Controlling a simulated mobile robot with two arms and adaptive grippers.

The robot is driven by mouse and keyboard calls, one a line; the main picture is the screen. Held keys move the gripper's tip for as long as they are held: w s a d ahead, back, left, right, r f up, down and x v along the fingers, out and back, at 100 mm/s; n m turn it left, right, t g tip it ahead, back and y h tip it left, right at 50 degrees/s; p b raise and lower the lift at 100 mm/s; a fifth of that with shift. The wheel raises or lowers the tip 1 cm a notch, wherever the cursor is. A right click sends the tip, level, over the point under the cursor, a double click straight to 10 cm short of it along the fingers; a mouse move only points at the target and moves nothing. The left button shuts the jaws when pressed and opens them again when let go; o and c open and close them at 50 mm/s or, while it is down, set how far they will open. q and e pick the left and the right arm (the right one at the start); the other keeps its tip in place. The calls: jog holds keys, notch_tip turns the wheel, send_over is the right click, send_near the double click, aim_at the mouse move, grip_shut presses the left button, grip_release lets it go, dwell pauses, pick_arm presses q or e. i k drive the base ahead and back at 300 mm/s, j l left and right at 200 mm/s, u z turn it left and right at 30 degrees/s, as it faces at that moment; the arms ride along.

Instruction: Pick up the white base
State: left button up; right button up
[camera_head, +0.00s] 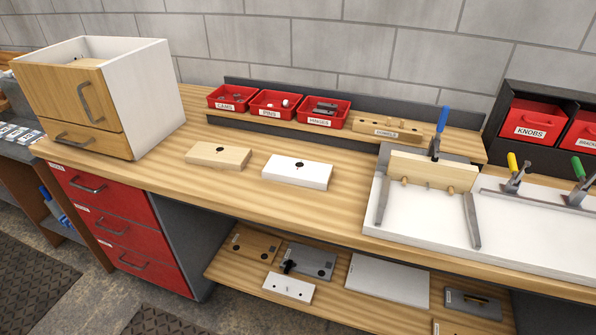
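A white rectangular block (297,173) with a dark round spot on its top lies flat on the wooden workbench, near the middle. It best fits the white base. Another small white piece (288,288) with dark holes lies on the lower shelf. Neither of my grippers shows in the head view, and nothing is seen touching the white block.
A white and wood cabinet (153,97) stands at the bench's left end. Red bins (274,105) and a dowels block (384,130) sit on a raised ledge behind. A white clamping fixture (420,218) is at right. The wood (200,185) around the blocks is clear.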

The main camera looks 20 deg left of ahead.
aim_at(303, 173)
jog(key=i+j+z, duration=0.25)
jog(key=j, duration=0.55)
jog(key=j+z, duration=0.3)
jog(key=j, duration=0.45)
